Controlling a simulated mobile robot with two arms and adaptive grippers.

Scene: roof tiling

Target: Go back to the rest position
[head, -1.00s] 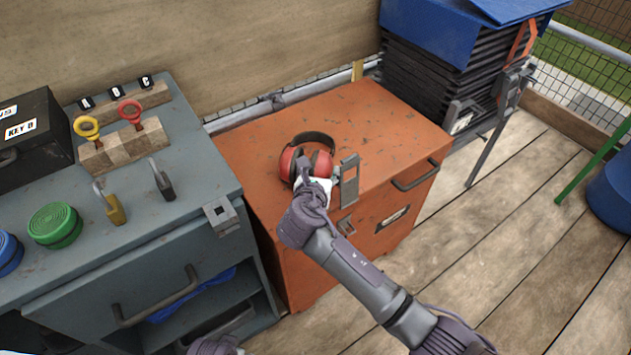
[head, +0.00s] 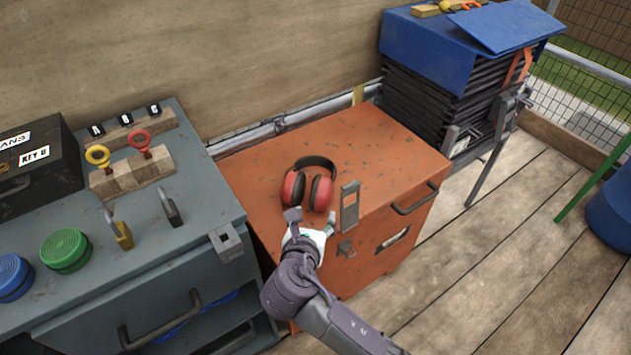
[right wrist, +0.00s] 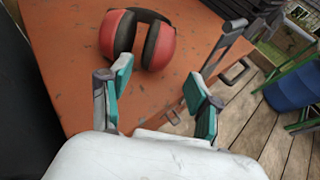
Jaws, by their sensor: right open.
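My right gripper (head: 310,220) is open and empty in the head view, at the front edge of the orange chest. In the right wrist view its teal-padded fingers (right wrist: 160,95) stand apart with nothing between them. Red ear defenders (head: 309,184) rest on the chest top, just beyond the fingertips and apart from them. They also show in the right wrist view (right wrist: 137,36). My left gripper is not in view.
The orange chest (head: 375,150) has a raised latch (head: 349,206) at its front. A grey cabinet (head: 190,215) with padlocks and round buttons stands left. Stacked dark tiles (head: 430,95) under a blue cover stand behind right.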

